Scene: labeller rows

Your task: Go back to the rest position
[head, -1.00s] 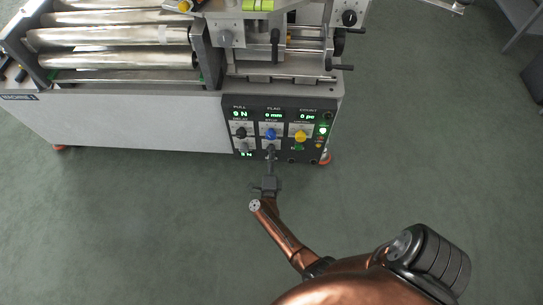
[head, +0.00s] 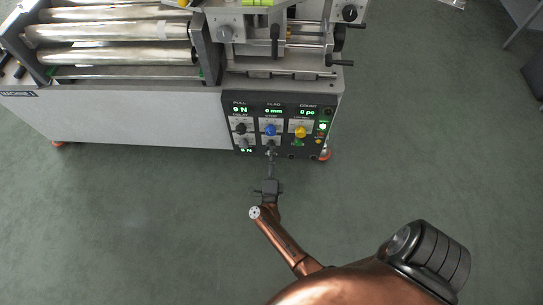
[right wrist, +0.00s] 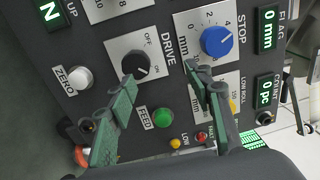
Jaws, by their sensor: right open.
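My right gripper (head: 271,158) is at the lower edge of the labeller's dark control panel (head: 314,113) in the head view. In the right wrist view its two green-grey fingers (right wrist: 163,80) stand apart with nothing between them. Beyond them is the panel with a black DRIVE knob (right wrist: 136,66), a blue STOP knob (right wrist: 217,41), a white ZERO button (right wrist: 79,78) and a green FEED button (right wrist: 163,118). The fingers appear apart from the knobs, though the exact gap cannot be told. My left gripper is in neither view.
The labeller's pale body (head: 130,121) spans the upper left, with several metal rollers (head: 115,55) on top. Small black handles (head: 340,62) stick out at its right side.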

